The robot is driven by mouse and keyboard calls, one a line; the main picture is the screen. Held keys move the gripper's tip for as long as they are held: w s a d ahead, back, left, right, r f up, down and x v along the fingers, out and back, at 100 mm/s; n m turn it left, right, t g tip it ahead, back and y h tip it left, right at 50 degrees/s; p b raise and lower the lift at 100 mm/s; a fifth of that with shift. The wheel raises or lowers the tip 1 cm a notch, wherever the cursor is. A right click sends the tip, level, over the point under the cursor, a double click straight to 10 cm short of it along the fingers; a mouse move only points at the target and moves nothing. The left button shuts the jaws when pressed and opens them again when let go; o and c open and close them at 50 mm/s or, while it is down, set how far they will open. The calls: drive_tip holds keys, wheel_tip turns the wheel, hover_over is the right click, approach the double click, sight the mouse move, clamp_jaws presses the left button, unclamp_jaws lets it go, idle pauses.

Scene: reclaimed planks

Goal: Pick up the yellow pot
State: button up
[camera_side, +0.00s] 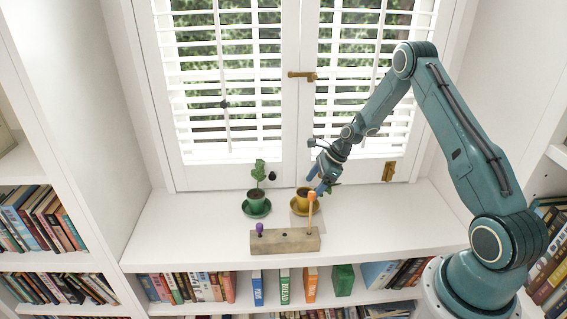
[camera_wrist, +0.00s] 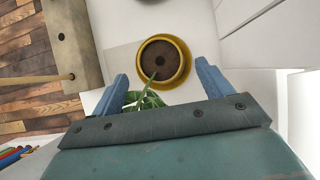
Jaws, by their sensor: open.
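The yellow pot (camera_side: 301,196) stands on a yellow saucer (camera_side: 296,209) on the white sill, at the right of the pair of plants. In the wrist view the yellow pot (camera_wrist: 183,64) shows from above, with dark soil and a green leafy plant (camera_wrist: 150,97) leaning toward my gripper. My gripper (camera_side: 318,186) is just above and to the right of the pot in the side view. In the wrist view its two blue fingers (camera_wrist: 160,78) are spread apart, with the pot ahead of and between them. Nothing is held. The leaves partly overlap the near finger area.
A green pot (camera_side: 257,199) with a plant stands on a green saucer to the left. A wooden block (camera_side: 284,242) with a purple peg and a tall orange-topped stick stands in front. Window shutters are behind; the sill is clear at right.

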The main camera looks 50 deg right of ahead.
sight(305, 193)
drive_tip(key=shift+x, duration=2.6)
drive_tip(key=shift+w, duration=0.1)
drive_tip(key=shift+r, duration=0.1)
drive_tip(key=c, duration=1.3)
drive_tip(key=shift+c, duration=0.2)
drive_tip(key=shift+r, duration=0.1)
wheel_tip(305, 193, up, 20)
drive_tip(key=shift+r, duration=0.1)
